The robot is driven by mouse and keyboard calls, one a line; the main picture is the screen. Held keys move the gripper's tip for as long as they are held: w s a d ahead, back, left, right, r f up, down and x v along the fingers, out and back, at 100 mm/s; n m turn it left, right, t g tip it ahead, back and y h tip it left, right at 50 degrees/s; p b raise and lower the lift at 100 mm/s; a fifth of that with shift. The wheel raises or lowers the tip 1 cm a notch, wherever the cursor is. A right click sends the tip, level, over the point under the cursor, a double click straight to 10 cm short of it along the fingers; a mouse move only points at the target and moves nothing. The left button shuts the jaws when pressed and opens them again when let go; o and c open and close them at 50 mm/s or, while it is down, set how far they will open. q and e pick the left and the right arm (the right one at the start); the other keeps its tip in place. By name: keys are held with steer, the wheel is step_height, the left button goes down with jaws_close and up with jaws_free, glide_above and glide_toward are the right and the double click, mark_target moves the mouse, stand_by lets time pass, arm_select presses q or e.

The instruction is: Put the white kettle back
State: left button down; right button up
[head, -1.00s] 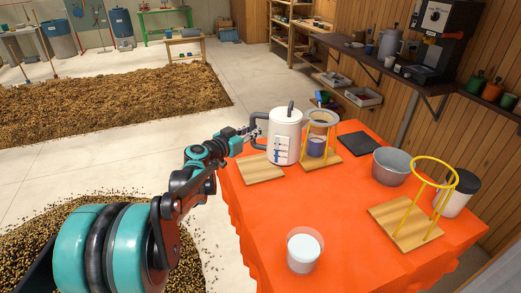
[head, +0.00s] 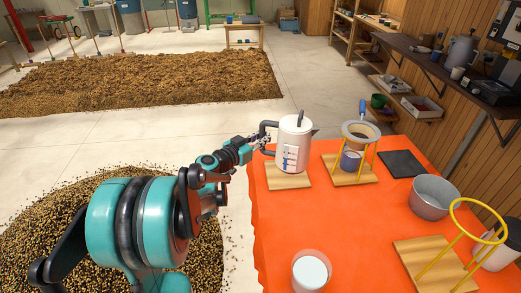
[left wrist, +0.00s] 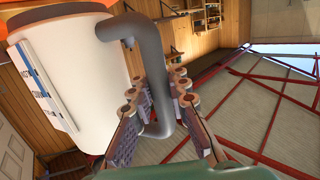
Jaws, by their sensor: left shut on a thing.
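The white kettle (head: 294,145) has a grey handle on its left side and a dark knob on its lid. In the head view it is upright at the back left of the orange table, over a wooden board (head: 290,183). I cannot tell whether its base touches the board. My left gripper (head: 262,142) is shut on the handle. In the left wrist view the kettle (left wrist: 75,75) fills the left side, and the gripper fingers (left wrist: 160,105) close around the grey handle (left wrist: 150,60). My right gripper is not in view.
A dripper stand (head: 350,178) with a cup is right of the kettle. A dark flat pad (head: 402,164), a grey pot (head: 435,197) and a yellow-ring stand (head: 422,262) are further right. A clear cup (head: 311,270) stands in front. Front-middle tabletop is clear.

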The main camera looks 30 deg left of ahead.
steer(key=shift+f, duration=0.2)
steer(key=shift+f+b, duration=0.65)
steer(key=shift+b, duration=0.1)
arm_select(q)
steer(key=f, duration=0.1)
steer(key=a+f, duration=0.1)
steer(key=f, duration=0.3)
steer(key=shift+w+a, duration=0.15)
steer(key=shift+a, duration=0.2)
steer(key=shift+r, duration=0.1)
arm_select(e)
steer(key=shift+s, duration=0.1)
arm_select(q)
steer(key=c, duration=1.9)
jaws_free()
steer(key=shift+f, duration=0.25)
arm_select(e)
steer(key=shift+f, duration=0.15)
arm_select(q)
steer(key=o, duration=0.4)
steer(key=shift+o, duration=0.2)
steer(key=shift+r, duration=0.1)
